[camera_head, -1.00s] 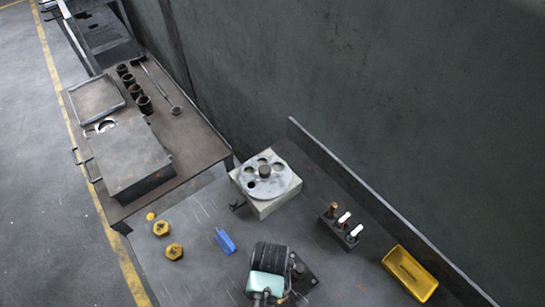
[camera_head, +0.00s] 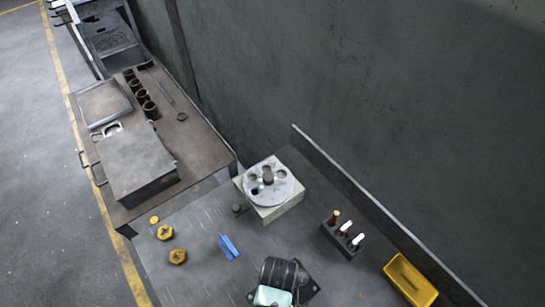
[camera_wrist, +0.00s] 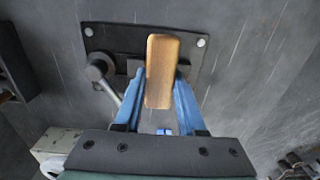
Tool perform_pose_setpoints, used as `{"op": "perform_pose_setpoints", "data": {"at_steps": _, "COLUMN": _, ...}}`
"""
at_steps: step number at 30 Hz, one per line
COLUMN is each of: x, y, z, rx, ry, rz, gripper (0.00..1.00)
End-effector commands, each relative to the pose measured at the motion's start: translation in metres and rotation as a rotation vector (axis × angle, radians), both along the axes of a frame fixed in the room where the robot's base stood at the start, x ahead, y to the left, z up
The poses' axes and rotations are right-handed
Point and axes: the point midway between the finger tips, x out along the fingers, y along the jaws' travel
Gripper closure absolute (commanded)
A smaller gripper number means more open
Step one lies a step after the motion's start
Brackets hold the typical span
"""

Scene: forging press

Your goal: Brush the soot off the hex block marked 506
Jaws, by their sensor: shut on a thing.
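Two yellow hex blocks lie on the bench at the left in the head view, the upper one (camera_head: 165,232) and the lower one (camera_head: 177,256). No number is legible on either, so I cannot tell which is 506. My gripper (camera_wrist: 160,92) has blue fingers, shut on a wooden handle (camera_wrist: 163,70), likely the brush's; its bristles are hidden. In the wrist view the handle is over a dark bolted plate (camera_wrist: 112,38) with a round-knobbed lever (camera_wrist: 100,66). In the head view my arm's end covers part of this plate (camera_head: 310,290), and the fingers cannot be made out.
A pale box (camera_head: 285,207) carries a holed disc (camera_head: 268,186). A dark rack (camera_head: 338,245) holds upright pins. A yellow tray (camera_head: 410,280) is at right; a blue piece (camera_head: 228,246) lies mid-bench. A side table (camera_head: 205,150) holds a metal box (camera_head: 135,165). A raised edge (camera_head: 365,200) borders the bench.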

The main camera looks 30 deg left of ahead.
Motion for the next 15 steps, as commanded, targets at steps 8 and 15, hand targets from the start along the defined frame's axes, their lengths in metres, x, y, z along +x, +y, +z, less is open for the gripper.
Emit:
{"op": "perform_pose_setpoints", "data": {"at_steps": 8, "x": -0.0028, "y": -0.0073, "z": -0.0011, "rx": -0.001, "ry": 0.001, "rz": -0.001, "gripper": 1.00}}
{"op": "perform_pose_setpoints", "data": {"at_steps": 15, "x": -0.0024, "y": -0.0052, "z": -0.0015, "rx": -0.002, "ry": 0.002, "rz": -0.001, "gripper": 1.00}}
